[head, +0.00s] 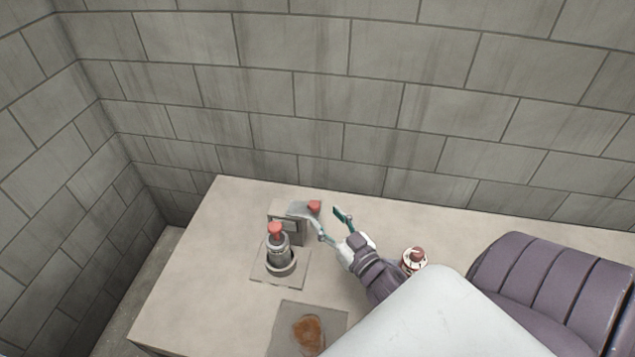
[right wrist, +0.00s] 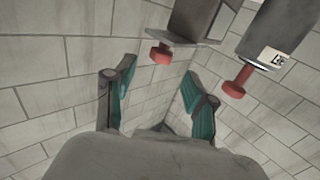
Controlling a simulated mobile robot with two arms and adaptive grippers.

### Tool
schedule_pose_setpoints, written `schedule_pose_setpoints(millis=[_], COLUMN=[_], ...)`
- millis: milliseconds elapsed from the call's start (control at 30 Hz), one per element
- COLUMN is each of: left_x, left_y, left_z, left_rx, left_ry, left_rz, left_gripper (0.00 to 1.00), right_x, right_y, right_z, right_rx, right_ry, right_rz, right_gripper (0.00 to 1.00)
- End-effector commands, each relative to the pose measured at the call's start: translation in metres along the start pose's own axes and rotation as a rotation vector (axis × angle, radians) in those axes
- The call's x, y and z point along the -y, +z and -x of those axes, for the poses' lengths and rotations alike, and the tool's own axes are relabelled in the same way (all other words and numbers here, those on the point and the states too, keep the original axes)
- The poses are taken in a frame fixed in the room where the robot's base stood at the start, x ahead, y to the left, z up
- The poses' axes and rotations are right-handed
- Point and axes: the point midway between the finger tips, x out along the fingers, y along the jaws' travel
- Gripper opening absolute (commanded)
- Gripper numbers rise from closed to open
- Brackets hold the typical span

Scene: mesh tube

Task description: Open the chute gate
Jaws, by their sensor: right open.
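A grey box-like chute (head: 287,226) stands on the table, with a flat plate and a red knob (head: 314,206) at its upper right. In the right wrist view this red knob (right wrist: 160,53) looks to be the one on a grey plate, between and just beyond my fingertips. A grey upright cylinder (head: 278,250) with its own red knob (head: 275,229) stands in front of the chute; this second knob (right wrist: 235,82) seems to show at the right in the wrist view. My right gripper (head: 328,216) is open and empty beside the chute knob, apparently not touching it. My left gripper is not in view.
A small white and brown jar (head: 414,260) stands right of my right wrist. A grey square tray (head: 336,318) with a brown lump (head: 309,333) lies at the front. The table (head: 205,260) is bare at left; block walls (head: 320,65) rise behind.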

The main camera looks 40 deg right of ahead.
Motion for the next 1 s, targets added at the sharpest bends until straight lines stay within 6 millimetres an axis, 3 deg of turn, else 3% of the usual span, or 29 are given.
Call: schedule_pose_setpoints(millis=[100, 333, 1000], left_x=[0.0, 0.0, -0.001], left_y=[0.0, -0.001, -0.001], left_z=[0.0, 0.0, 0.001], left_rx=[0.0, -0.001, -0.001], left_ry=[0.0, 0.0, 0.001], left_rz=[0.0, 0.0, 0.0], left_gripper=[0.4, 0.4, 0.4], right_x=[0.0, 0.0, 0.0], right_y=[0.001, 0.0, -0.001], right_z=[0.026, 0.054, 0.058], right_rx=[0.003, 0.0, -0.001], right_ry=[0.001, 0.0, 0.0], right_rz=[-0.002, 0.0, 0.0], right_gripper=[0.55, 0.55, 0.55])
